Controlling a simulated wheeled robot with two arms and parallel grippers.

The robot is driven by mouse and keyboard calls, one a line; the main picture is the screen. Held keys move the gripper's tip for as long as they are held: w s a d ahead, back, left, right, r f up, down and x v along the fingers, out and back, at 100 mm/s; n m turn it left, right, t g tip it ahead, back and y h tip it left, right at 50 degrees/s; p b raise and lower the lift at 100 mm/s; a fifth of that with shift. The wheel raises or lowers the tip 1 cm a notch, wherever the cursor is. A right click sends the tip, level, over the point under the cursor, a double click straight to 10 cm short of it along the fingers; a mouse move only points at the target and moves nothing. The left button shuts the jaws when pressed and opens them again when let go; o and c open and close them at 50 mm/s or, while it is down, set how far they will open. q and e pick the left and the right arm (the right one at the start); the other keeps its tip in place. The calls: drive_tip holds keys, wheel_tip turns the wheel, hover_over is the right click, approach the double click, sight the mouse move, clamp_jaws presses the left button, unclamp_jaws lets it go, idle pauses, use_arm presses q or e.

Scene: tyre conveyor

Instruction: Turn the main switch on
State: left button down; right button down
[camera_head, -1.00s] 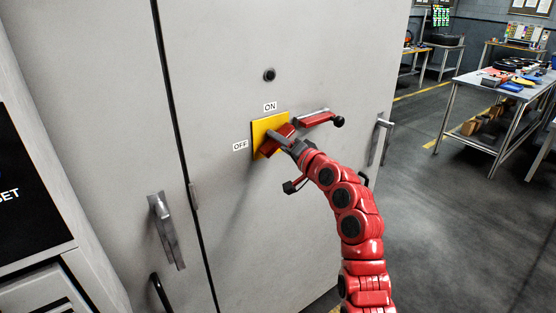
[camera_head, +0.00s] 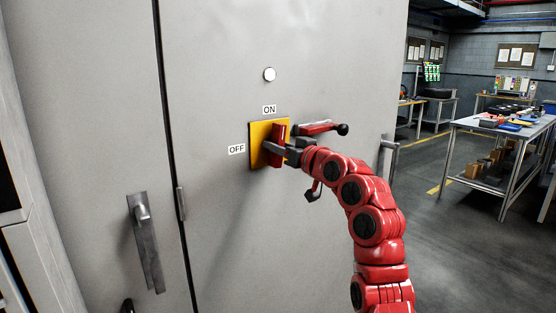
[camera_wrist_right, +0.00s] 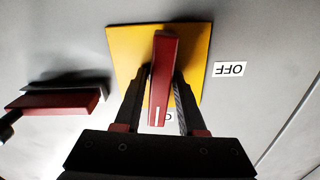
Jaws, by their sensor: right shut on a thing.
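The main switch is a red handle (camera_head: 277,146) on a yellow plate (camera_head: 258,131) on the grey cabinet front. It stands nearly upright, its upper end towards the ON label (camera_head: 269,109). The OFF label (camera_head: 237,149) is to the left of the plate. My right gripper (camera_head: 280,150) has its fingers on either side of the handle and is shut on it. In the right wrist view the red handle (camera_wrist_right: 163,75) sits between both fingers, its white-marked end beside a label mostly hidden. My left gripper is not in view.
A round lamp (camera_head: 269,74) above the switch glows white. A red lever with a black knob (camera_head: 318,128) sits right of the switch, close to my wrist. Grey door handles (camera_head: 146,240) are at lower left. Workbenches (camera_head: 500,128) stand at right, with open floor before them.

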drive_tip(key=shift+n+b, duration=0.55)
drive_tip(key=shift+n, duration=0.25)
drive_tip(key=c, duration=0.7)
unclamp_jaws()
drive_tip(key=shift+d, duration=0.1)
drive_tip(key=b+v, duration=0.1)
drive_tip(key=v, duration=1.6)
drive_tip(key=shift+s, duration=0.15)
